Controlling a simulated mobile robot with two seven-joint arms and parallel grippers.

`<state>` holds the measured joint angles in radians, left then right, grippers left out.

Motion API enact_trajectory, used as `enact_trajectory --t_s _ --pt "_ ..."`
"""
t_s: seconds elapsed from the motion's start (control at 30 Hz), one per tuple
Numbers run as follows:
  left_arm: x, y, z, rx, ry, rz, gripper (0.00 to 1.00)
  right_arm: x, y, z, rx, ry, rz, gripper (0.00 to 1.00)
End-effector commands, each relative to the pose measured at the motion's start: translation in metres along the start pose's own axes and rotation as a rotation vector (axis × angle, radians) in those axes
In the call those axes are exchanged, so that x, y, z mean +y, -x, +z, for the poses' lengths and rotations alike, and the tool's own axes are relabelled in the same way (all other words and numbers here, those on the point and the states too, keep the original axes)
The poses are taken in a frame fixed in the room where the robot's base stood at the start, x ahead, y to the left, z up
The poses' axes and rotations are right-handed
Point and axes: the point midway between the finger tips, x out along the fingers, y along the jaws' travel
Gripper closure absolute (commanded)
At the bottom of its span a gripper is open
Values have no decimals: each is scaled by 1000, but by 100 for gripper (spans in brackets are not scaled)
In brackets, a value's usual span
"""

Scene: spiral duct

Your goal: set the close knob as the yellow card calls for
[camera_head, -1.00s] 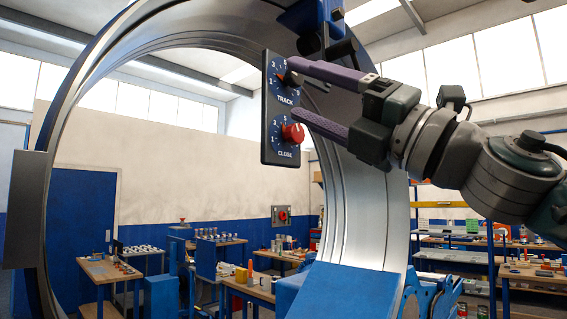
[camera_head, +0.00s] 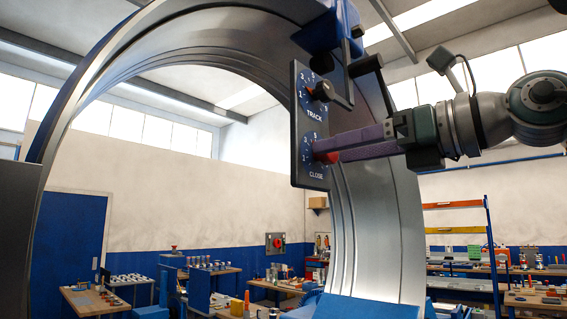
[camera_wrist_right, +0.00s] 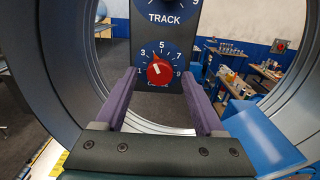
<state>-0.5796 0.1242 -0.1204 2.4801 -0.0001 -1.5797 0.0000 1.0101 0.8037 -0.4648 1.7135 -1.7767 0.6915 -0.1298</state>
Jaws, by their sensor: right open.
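The black control panel (camera_head: 312,85) hangs at the ring's opening with a TRACK dial above and a CLOSE dial below. The red close knob (camera_wrist_right: 160,71) shows in the wrist view on a dial marked 1 to 9, its pale mark pointing up and left, between 3 and 5. In the head view the knob (camera_head: 331,158) is partly hidden by my fingers. My right gripper (camera_head: 318,147) is open, with one purple finger on each side of the close knob; contact cannot be told. My left gripper is out of view. I cannot make out a readable yellow card.
The dark track knob (camera_head: 323,90) sits just above my fingers. A large metal ring (camera_head: 375,215) surrounds the panel, with a blue bracket (camera_head: 328,30) above. Workbenches (camera_head: 95,300) with small parts stand well behind.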

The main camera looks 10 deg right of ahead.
Motion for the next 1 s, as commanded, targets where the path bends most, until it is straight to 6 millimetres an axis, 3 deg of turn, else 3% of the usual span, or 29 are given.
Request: enact_trajectory --t_s 0.37,1.0 --pt "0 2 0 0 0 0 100 1 -2 0 -1 -1 -2 29" --pt "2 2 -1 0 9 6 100 1 -2 0 -1 -1 -1 100"
